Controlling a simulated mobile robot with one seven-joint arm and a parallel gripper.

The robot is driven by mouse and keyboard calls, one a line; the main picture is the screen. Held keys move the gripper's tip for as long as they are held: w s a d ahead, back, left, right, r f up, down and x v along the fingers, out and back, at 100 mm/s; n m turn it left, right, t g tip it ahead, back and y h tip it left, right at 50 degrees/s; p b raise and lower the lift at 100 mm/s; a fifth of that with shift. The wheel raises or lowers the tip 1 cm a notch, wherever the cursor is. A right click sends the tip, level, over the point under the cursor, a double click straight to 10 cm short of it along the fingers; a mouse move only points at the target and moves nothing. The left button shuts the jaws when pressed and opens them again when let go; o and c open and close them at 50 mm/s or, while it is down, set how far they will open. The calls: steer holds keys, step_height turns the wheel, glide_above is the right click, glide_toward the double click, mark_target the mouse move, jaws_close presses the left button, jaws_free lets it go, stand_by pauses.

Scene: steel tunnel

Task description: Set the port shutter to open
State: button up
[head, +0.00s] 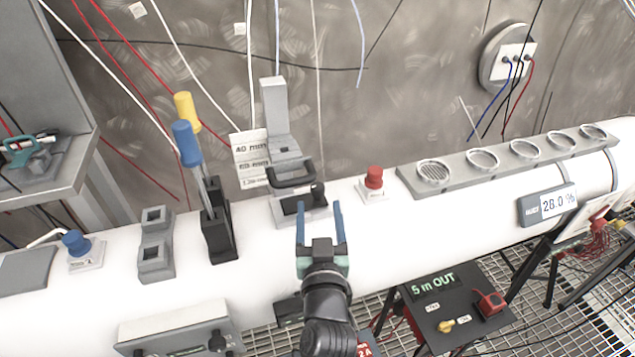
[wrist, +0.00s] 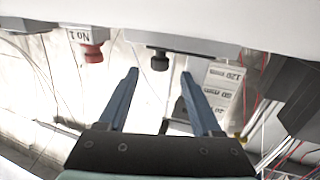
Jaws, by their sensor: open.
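A small grey plate (head: 278,215) with a dark slot and a black knob (head: 318,191) sits on top of the white pipe. I take it for the port shutter, but no readable label confirms this. The knob stands at the right end of the slot. My gripper (head: 319,222) is open and empty, in front of the plate, its fingers pointing towards it. In the wrist view the knob (wrist: 160,61) lies just beyond the gap between the fingertips (wrist: 159,75), apart from both. The fingers partly overlap the plate's front in the head view.
A grey post with a black handle (head: 293,178) and a millimetre label (head: 250,160) stands behind the plate. A red button (head: 374,177) is to the right. Several ring ports line a grey rail (head: 458,182).

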mark_target(318, 195)
steer(key=w, duration=0.6)
steer(key=shift+w+a, duration=0.15)
steer(key=shift+w, duration=0.2)
jaws_close()
stand_by(1.1)
